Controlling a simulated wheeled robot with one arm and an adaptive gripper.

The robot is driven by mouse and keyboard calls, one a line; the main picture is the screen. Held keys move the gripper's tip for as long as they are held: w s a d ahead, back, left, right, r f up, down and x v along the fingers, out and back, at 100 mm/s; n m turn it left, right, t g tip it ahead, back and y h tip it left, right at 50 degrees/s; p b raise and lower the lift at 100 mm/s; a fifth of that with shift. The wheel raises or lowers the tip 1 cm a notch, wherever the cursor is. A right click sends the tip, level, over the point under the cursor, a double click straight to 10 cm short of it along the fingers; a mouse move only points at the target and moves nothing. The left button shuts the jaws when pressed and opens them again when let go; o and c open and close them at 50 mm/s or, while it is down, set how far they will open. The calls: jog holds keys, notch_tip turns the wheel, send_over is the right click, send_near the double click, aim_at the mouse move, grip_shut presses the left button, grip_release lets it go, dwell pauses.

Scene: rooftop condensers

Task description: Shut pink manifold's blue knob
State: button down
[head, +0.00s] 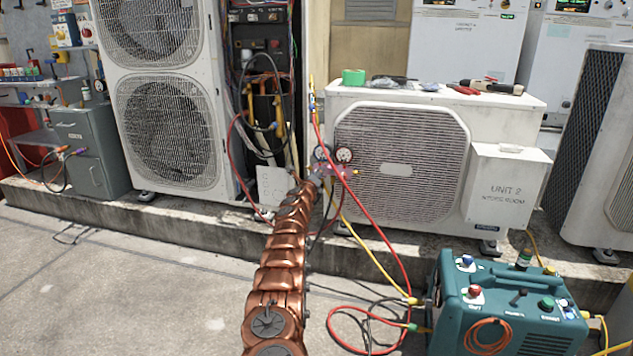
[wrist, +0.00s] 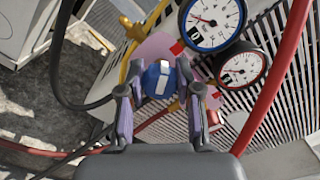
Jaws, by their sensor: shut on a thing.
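The pink manifold (wrist: 158,48) hangs in front of the condenser grille, with a blue-rimmed gauge (wrist: 212,20) and a red-rimmed gauge (wrist: 241,69) above and right of it in the wrist view. Its blue knob (wrist: 158,82), with a white bar across its face, sits between the two fingers of my gripper (wrist: 160,95). The fingers are closed on the knob's sides. In the head view the manifold (head: 335,169) shows at the end of my copper arm, and my gripper largely hides the blue knob there.
A red hose (wrist: 278,80) runs close to the right of my gripper, and a black hose (wrist: 60,60) loops at its left. The Unit 2 condenser (head: 400,160) stands behind the manifold. A teal machine (head: 500,310) stands at front right. Open pavement (head: 120,290) lies at left.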

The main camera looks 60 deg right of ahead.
jog(key=m+b, duration=0.1)
jog(key=m, duration=0.2)
jog(key=shift+s+f, duration=0.1)
jog(key=shift+m, duration=1.8)
jog(key=c, duration=0.8)
grip_release()
jog(key=shift+a, duration=0.15)
jog(key=shift+v, duration=3.55)
